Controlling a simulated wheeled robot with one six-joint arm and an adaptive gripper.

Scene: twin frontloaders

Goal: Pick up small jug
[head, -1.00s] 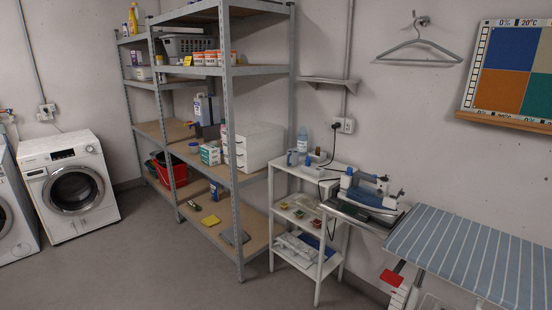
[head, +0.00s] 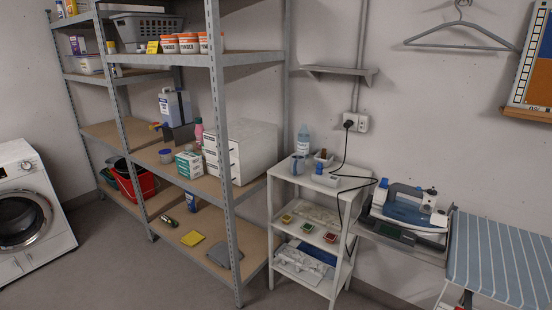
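A small blue-grey vessel (head: 297,164), which looks like the small jug, stands upright on the top of the white shelf unit (head: 308,183). It is too small to make out its handle or spout clearly. A clear plastic bottle (head: 303,140) stands just behind it. My gripper is not in view.
A metal rack (head: 222,150) with boxes, tubs and a red bucket (head: 135,183) stands left of the white unit. An iron (head: 405,203) and striped ironing board (head: 500,255) are on the right. A black cord (head: 350,170) hangs by the unit. Floor (head: 130,270) is clear at left.

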